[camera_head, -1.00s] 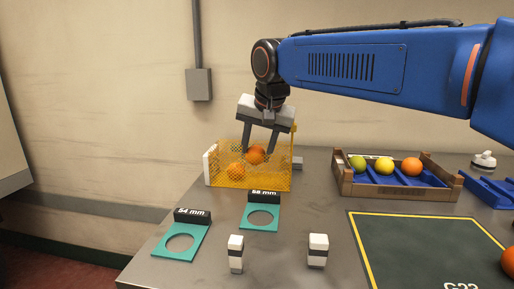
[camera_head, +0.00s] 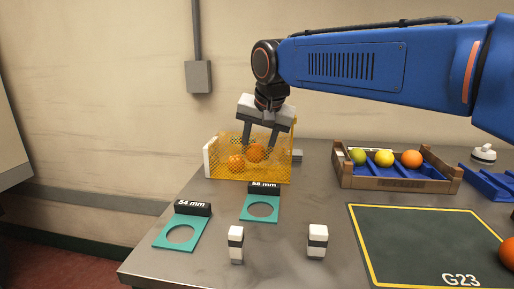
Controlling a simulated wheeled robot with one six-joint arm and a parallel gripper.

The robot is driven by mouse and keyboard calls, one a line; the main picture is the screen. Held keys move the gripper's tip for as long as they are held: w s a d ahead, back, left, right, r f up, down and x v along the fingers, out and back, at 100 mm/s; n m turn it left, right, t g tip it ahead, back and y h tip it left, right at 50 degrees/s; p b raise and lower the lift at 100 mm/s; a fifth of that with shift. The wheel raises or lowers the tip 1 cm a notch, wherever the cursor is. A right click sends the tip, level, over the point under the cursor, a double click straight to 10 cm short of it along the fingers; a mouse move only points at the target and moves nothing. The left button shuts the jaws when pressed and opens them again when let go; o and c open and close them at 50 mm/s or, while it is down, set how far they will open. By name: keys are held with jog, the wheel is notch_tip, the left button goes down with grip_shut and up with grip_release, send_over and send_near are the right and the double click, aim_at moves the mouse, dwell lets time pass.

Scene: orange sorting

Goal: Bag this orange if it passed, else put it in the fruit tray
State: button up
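My gripper (camera_head: 261,148) points down into the top of the yellow mesh bag (camera_head: 222,145), a fingertip on either side of an orange (camera_head: 256,153). The fingers seem shut on this orange, though the mesh partly covers the contact. A second orange (camera_head: 236,163) is lower left in the bag. The fruit tray (camera_head: 400,184), a wooden crate with a blue insert, stands at the back right and holds a green fruit (camera_head: 358,157), a yellow fruit (camera_head: 384,158) and an orange (camera_head: 411,159).
Two teal ring gauges, marked 54 mm (camera_head: 170,243) and 58 mm (camera_head: 249,214), lie in front of the bag. Two black-and-white blocks (camera_head: 236,245) (camera_head: 317,241) stand nearer. A dark yellow-edged mat (camera_head: 420,240) lies right, with another orange (camera_head: 507,254) at the picture's edge.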

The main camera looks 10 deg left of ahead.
jog(key=o, duration=1.2)
jog(key=shift+c, duration=0.2)
jog(key=shift+r, duration=0.1)
jog(key=shift+r, duration=3.9)
jog(key=shift+s, duration=0.1)
